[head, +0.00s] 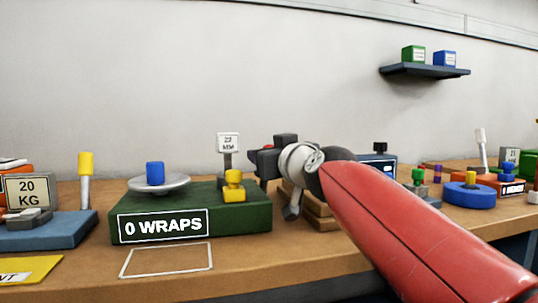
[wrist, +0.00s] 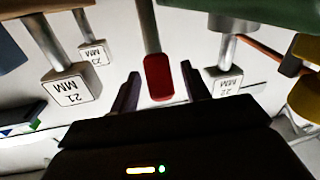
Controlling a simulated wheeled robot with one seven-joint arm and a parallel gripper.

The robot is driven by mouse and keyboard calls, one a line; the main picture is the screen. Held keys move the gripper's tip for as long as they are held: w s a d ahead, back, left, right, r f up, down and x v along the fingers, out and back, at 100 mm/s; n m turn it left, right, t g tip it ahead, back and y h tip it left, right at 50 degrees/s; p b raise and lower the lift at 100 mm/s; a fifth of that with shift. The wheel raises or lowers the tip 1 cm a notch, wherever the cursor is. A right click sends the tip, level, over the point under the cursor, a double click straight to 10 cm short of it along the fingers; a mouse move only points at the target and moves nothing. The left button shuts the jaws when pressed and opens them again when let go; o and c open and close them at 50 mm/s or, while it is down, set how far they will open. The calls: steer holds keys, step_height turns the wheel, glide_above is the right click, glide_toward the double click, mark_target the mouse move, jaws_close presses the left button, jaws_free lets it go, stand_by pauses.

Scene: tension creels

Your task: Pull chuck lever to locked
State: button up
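A lever with a grey rod and a red grip (wrist: 158,77) shows in the wrist view, its rod running to the top edge. I take it for the chuck lever. My gripper (wrist: 162,84) is open, with its dark fingers apart on either side of the red grip. Gaps show on both sides, so it is not clamped. In the head view my gripper (head: 263,163) is right of the green base marked 0 WRAPS (head: 190,215). A small red patch (head: 268,147) shows there; my wrist hides most of the area around it.
In the wrist view, upside-down size signs stand left (wrist: 70,91) and right (wrist: 224,86) of the fingers. A yellow knob (head: 234,185) and a silver dish with a blue block (head: 155,174) are on the green base. Blue equipment (head: 470,194) stands farther right.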

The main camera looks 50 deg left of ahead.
steer(key=b+v, duration=0.2)
steer(key=v, duration=0.6)
steer(key=shift+w+a, duration=0.1)
steer(key=w+r+n+t+h+p, duration=0.1)
steer(key=w+n+t+p, duration=0.45)
steer(key=n, duration=0.95)
steer(key=s+a+n+g+p, duration=0.1)
steer(key=a+n+p, duration=0.2)
steer(key=n, duration=0.4)
steer(key=a+f+n+g+p, duration=0.1)
steer(key=a+n+g+p, duration=0.1)
steer(key=n, duration=0.5)
steer(key=s+a+n+g+y+p, duration=0.1)
steer(key=a+n+g+p, duration=0.1)
steer(key=a+n+p, duration=0.2)
steer(key=shift+s+a+f+n+g+p, duration=0.15)
steer(key=shift+n+p, duration=0.15)
steer(key=shift+n, duration=0.45)
steer(key=shift+s+d+n+g+p, duration=0.15)
steer(key=shift+n+p, duration=0.1)
steer(key=shift+n, duration=0.5)
